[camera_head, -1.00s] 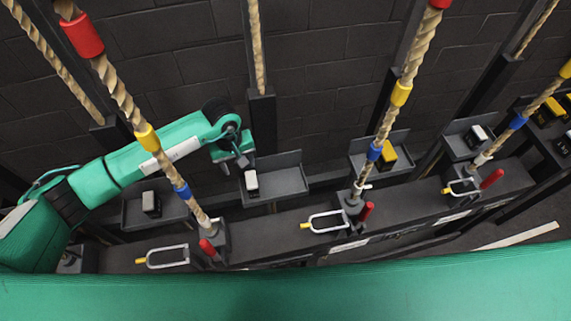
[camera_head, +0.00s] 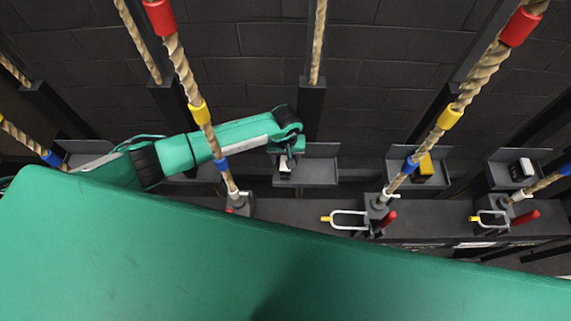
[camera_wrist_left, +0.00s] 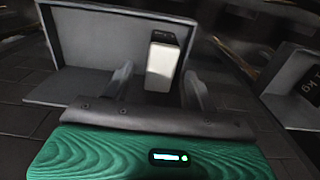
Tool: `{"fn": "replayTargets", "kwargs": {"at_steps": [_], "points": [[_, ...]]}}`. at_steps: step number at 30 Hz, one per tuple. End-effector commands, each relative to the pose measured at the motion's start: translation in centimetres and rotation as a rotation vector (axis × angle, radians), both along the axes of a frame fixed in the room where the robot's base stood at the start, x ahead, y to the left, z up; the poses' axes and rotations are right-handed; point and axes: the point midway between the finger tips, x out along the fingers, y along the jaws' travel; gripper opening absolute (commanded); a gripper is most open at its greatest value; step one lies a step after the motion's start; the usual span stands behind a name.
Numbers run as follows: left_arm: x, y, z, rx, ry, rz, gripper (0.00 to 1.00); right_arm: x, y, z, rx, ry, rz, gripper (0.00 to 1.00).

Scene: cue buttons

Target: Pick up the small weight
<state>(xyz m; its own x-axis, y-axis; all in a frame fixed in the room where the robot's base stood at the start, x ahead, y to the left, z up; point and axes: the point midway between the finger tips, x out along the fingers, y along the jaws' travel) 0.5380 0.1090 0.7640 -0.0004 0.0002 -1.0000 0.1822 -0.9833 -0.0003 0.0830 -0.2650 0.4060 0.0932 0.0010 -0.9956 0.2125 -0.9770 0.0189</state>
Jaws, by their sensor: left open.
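The small weight is a pale block with a black top; in the left wrist view the weight (camera_wrist_left: 161,62) stands upright in a grey tray (camera_wrist_left: 95,50). My left gripper (camera_wrist_left: 157,76) is open, with one finger on each side of the weight's near end. I cannot tell whether the fingers touch it. In the head view the weight (camera_head: 285,170) shows partly below my left gripper (camera_head: 286,158), at the left end of its tray (camera_head: 318,173). My right gripper is not in view.
Other trays to the right hold a yellow block (camera_head: 424,167) and a black-and-white block (camera_head: 522,170). Thick ropes with coloured bands, one with a blue band (camera_head: 221,164), hang close in front of my left arm. A dark rail (camera_head: 290,213) with metal clips runs below the trays.

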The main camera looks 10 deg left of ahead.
Motion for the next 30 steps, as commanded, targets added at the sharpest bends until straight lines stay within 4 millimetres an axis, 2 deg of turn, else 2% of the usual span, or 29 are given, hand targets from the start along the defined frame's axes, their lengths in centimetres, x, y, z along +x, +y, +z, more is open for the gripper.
{"fn": "replayTargets", "kwargs": {"at_steps": [2, 7, 16, 17, 25, 30], "points": [[-0.1, 0.1, -0.7, 0.0, 0.004, 0.002, 0.58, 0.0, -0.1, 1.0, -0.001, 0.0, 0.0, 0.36], [0.0, 0.1, -2.5, -0.001, 0.001, 0.001, 0.58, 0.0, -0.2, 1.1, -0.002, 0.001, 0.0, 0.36], [0.1, 0.1, -2.9, -0.001, -0.001, -0.001, 0.58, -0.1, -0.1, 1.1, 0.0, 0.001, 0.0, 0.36], [0.1, 0.1, -2.9, -0.001, -0.001, -0.001, 0.54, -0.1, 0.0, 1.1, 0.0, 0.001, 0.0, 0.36], [0.1, 0.1, -2.9, -0.001, -0.001, -0.001, 0.01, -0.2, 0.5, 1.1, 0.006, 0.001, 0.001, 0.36], [0.2, 0.0, -2.7, -0.002, -0.003, -0.001, 0.0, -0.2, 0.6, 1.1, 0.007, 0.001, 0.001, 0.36]]}}
